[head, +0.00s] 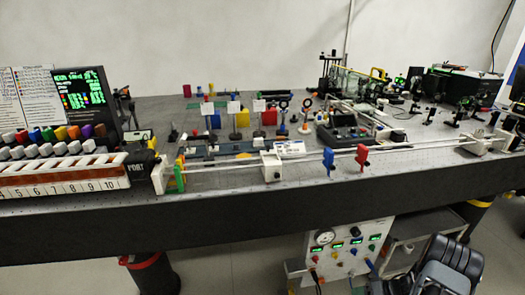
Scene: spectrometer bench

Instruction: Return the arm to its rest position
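A dark grey, rounded jointed shape, which looks like part of my arm, shows at the lower right of the head view, in front of the bench and below its top edge. I cannot make out two separate fingertips on it, so whether my gripper is open or shut does not show. I see nothing clearly held. The rest of the arm is outside the picture or hidden.
The optical bench (250,215) spans the view. A numbered rack (70,188) stands at the left front. Blue (328,161) and red (362,158) holders sit on the front rail. A control panel (345,256) and a grey cart (425,226) are below, near the dark shape.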

